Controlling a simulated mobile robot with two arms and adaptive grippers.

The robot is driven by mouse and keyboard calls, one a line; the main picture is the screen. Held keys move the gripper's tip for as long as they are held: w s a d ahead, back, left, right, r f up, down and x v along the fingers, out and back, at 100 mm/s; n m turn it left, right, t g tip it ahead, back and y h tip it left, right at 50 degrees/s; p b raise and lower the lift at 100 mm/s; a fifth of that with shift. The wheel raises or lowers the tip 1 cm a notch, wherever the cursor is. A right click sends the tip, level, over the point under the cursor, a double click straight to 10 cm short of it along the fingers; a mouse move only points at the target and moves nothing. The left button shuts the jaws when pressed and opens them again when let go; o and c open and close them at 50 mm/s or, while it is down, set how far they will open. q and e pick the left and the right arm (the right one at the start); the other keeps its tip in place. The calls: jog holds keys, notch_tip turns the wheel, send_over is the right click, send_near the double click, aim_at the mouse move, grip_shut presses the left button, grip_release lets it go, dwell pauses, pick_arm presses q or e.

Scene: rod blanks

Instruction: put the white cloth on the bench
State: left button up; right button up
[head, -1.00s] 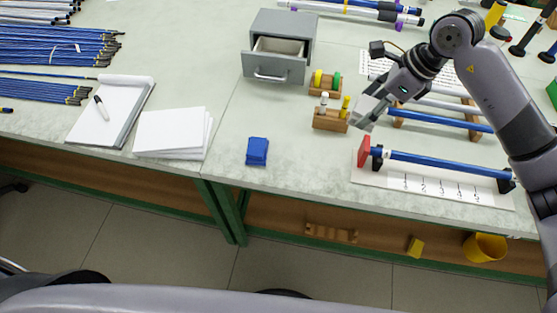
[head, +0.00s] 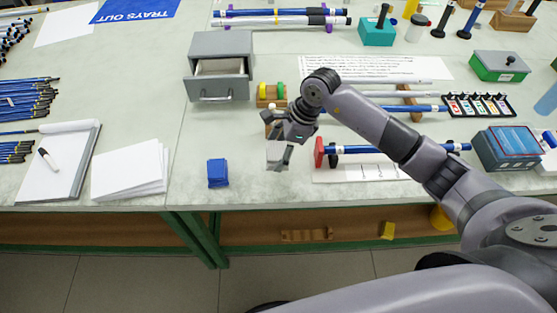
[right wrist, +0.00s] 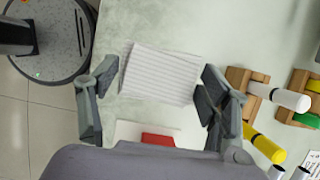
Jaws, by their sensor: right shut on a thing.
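The white cloth (head: 277,152) is a small folded, ribbed piece held in my right gripper (head: 281,160), over the front part of the pale bench (head: 245,190). In the right wrist view the cloth (right wrist: 160,75) lies between the two spread fingers of the gripper (right wrist: 158,98). Whether the cloth touches the bench top is hard to tell. My left gripper is not in view.
A blue folded block (head: 217,173) lies left of the gripper. The red stop (head: 319,152) of a numbered white strip (head: 360,173) is close on its right. A grey drawer unit (head: 219,65) stands behind.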

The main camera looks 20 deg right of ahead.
jog(key=shift+f, duration=0.95)
notch_tip(320, 180, down, 4)
jog(key=shift+f+p, duration=0.1)
jog(key=shift+p, duration=0.35)
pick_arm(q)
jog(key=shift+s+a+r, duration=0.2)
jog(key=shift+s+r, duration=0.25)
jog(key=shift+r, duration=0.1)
pick_arm(e)
jog(key=shift+f, duration=0.15)
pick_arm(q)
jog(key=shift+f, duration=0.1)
pick_arm(e)
jog(key=shift+f+b, duration=0.2)
jog(key=shift+b, duration=0.1)
jog(key=o, duration=1.1)
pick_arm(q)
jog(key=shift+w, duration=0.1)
pick_arm(e)
jog(key=shift+r, duration=0.15)
